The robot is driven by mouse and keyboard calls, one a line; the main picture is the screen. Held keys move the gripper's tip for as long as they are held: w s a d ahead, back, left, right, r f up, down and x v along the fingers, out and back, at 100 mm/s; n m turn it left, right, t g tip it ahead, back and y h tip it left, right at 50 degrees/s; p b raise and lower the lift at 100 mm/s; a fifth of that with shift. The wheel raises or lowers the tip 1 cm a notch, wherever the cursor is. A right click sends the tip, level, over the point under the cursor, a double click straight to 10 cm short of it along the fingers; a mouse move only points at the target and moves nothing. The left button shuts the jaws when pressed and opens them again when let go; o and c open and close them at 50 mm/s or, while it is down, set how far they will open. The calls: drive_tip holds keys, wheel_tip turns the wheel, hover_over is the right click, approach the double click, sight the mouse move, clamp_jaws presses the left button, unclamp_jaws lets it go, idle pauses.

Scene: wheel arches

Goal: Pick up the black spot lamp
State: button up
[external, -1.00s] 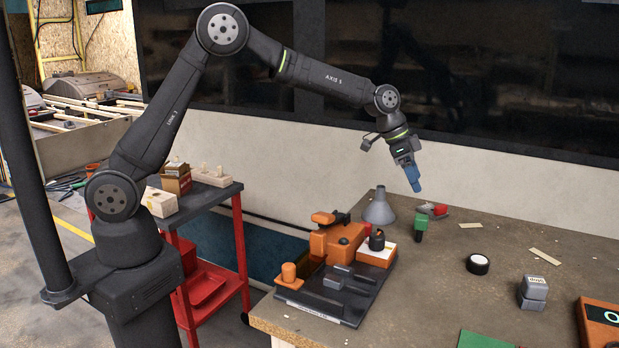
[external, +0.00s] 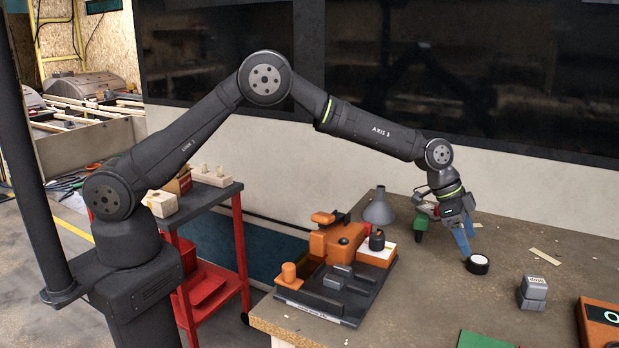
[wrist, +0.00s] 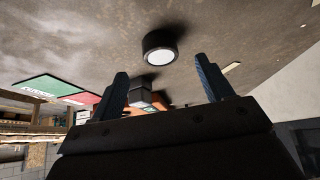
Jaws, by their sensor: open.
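The black spot lamp (external: 477,264) is a short round black cylinder with a white face, lying on the brown workbench. It also shows in the wrist view (wrist: 161,46), ahead of the fingertips and roughly centred between them. My gripper (external: 468,243) has its two blue fingers pointing down, just above and left of the lamp in the external view. The fingers are spread apart with nothing between them, as the wrist view (wrist: 161,68) also shows. I cannot tell the exact height of the fingertips above the lamp.
A grey block (external: 533,292) and an orange box (external: 600,325) stand to the right. A green sheet (external: 486,341) lies in front. A grey funnel (external: 379,210), a green tool (external: 421,224) and an orange machine (external: 335,241) are to the left. Bench around the lamp is mostly clear.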

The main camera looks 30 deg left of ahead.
sight(477, 259)
drive_tip(key=shift+x, duration=2.95)
drive_tip(key=shift+d+r, duration=0.1)
drive_tip(key=shift+d, duration=0.1)
drive_tip(key=shift+c, duration=0.4)
drive_tip(key=c, duration=1)
